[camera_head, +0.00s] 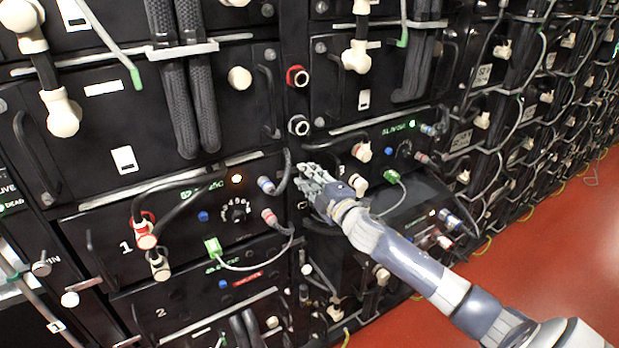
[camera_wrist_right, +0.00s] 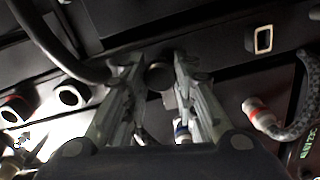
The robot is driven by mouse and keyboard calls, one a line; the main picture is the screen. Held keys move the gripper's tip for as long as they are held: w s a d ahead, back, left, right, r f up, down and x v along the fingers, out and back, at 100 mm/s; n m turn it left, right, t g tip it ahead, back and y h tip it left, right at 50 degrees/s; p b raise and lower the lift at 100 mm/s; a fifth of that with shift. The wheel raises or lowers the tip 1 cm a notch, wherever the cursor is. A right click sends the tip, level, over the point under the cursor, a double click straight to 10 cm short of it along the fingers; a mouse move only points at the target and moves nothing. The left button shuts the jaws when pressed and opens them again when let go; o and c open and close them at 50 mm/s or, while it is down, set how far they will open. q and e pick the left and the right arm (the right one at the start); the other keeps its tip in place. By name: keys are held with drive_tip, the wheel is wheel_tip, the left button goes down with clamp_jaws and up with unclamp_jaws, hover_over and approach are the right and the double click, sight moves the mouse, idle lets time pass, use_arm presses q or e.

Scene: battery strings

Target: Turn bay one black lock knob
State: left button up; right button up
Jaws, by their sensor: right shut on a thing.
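Bay one (camera_head: 180,228) is the black module marked 1 at the lower left in the head view. My right gripper (camera_head: 310,182) reaches in from the lower right, to the dark upright strip beside bay one's right edge. In the right wrist view, a round black knob (camera_wrist_right: 159,77) sits between the two fingers of my right gripper (camera_wrist_right: 155,72), which is shut on it. In the head view the fingers hide this knob. My left gripper is in neither view.
A blue-collared plug (camera_head: 266,185) and a red-collared plug (camera_head: 269,216) with cables are close left of the gripper. More racks run to the right; the red floor (camera_head: 540,255) is clear.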

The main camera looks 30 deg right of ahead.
drive_tip(key=shift+n, duration=0.4)
drive_tip(key=o, duration=1)
drive_tip(key=shift+o, duration=0.2)
